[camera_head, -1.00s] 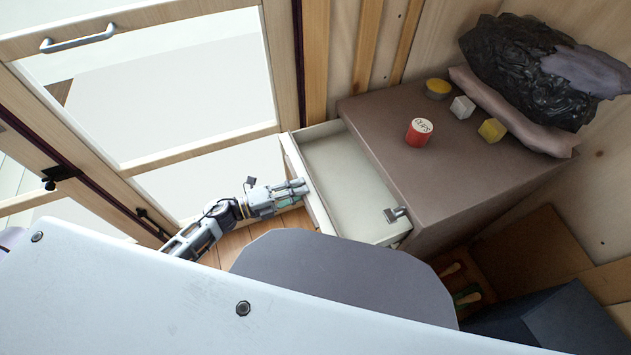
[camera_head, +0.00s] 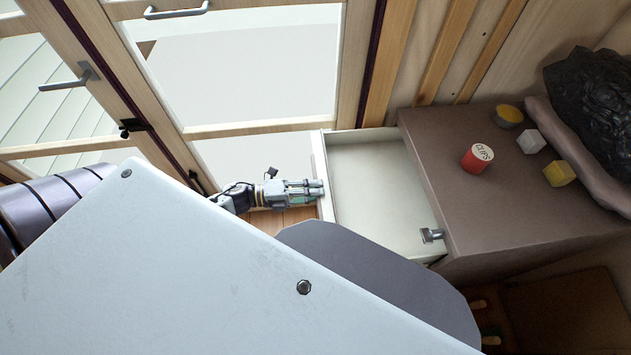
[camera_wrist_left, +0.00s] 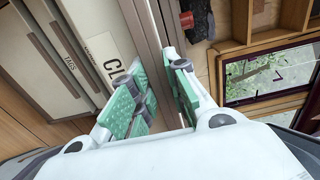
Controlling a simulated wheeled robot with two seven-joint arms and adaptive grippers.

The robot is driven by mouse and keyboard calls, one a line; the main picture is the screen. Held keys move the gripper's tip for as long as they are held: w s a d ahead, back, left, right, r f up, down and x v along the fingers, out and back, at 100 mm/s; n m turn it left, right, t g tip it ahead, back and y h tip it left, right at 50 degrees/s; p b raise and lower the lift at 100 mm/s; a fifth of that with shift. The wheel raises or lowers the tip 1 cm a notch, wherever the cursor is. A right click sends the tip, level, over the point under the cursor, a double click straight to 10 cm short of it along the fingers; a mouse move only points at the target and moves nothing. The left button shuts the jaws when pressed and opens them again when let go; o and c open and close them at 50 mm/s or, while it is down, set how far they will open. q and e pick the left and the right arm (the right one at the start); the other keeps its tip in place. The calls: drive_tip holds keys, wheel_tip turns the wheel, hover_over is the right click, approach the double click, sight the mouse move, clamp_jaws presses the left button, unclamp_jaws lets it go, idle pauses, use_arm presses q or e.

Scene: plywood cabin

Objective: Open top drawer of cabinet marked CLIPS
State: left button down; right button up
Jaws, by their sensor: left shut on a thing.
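The brown cabinet (camera_head: 540,195) has its top drawer (camera_head: 375,190) standing out to the left, pale inside. A red tin lettered CLIPS (camera_head: 477,158) stands on the cabinet top. My left gripper (camera_head: 320,190) is at the drawer's front edge. In the left wrist view the left gripper's green-padded fingers (camera_wrist_left: 162,95) sit on both sides of the drawer's upper edge, shut on it. Pale front panels with a partly hidden label starting "CL" (camera_wrist_left: 107,48) are left of the fingers. The exact contact is hidden by the fingers. My right gripper is not in view.
A yellow-topped round item (camera_head: 509,115), a white cube (camera_head: 530,141) and a yellow cube (camera_head: 559,173) stand on the cabinet. A black bag (camera_head: 595,115) lies at its right. A glazed door (camera_head: 255,130) is close behind the left gripper. A metal fitting (camera_head: 432,235) is at the drawer's near corner.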

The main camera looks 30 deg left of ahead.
use_arm(q)
drive_tip(key=c, duration=1.6)
unclamp_jaws()
drive_tip(key=shift+w+r, duration=0.2)
drive_tip(key=shift+r, duration=0.4)
drive_tip(key=shift+s+f, duration=0.2)
drive_tip(key=shift+f, duration=0.15)
drive_tip(key=v, duration=1.2)
